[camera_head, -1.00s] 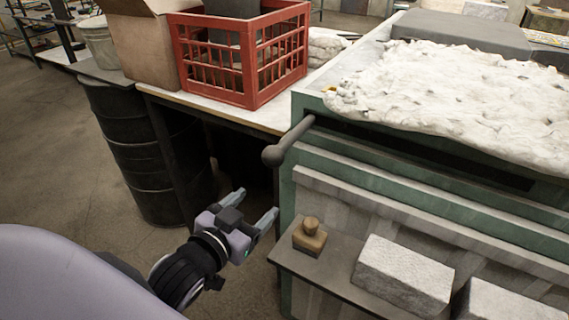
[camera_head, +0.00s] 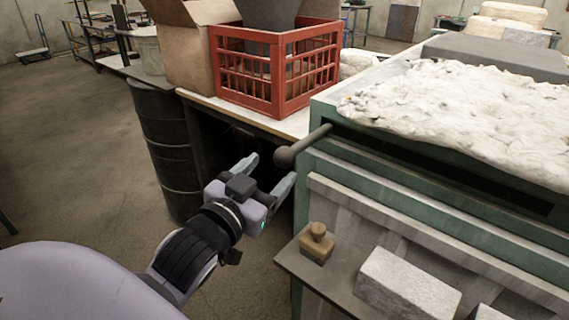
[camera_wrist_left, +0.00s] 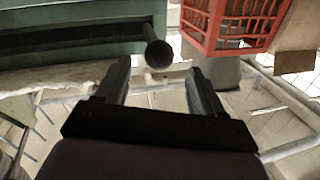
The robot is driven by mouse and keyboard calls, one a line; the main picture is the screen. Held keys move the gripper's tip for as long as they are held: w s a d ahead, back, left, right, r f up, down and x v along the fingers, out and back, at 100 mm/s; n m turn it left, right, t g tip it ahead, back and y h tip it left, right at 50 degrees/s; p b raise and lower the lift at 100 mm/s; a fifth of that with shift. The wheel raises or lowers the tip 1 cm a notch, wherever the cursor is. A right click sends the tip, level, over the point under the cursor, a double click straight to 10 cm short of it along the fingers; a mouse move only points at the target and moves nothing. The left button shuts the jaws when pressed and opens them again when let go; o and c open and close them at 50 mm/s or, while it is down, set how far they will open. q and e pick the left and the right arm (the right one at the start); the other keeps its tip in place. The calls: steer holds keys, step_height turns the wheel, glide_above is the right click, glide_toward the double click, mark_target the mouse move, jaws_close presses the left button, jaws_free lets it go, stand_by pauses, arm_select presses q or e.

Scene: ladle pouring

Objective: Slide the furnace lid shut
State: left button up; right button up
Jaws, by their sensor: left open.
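The furnace (camera_head: 335,167) is a green metal body at the right, with a rough white layer (camera_head: 460,105) on top. A dark slot (camera_head: 450,178) runs along its front below the top. A grey rod handle with a round knob (camera_head: 285,156) sticks out at the slot's left end. My left gripper (camera_head: 270,172) is open and empty, just short of the knob and slightly below it. In the left wrist view the knob (camera_wrist_left: 158,55) shows ahead, between the lines of the two fingers and apart from them. My right gripper is not in view.
A red crate (camera_head: 275,75) and a cardboard box (camera_head: 190,50) stand on a table behind. A black drum (camera_head: 165,150) is at the left. A ledge (camera_head: 330,285) in front of the furnace holds a small brown block (camera_head: 317,245) and pale bricks (camera_head: 405,285).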

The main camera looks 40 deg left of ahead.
mark_target(279, 163)
arm_select(q)
steer(key=shift+w+f+b, duration=0.2)
steer(key=shift+w+b, duration=0.35)
steer(key=shift+b, duration=0.35)
steer(key=shift+w+a+r+p, duration=0.1)
steer(key=shift+w+a+p, duration=0.1)
steer(key=shift+w, duration=1.05)
steer(key=shift+w+a+r+p, duration=0.1)
steer(key=shift+w+p, duration=0.05)
steer(key=shift+w, duration=1.05)
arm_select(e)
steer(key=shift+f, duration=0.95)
arm_select(q)
jaws_close()
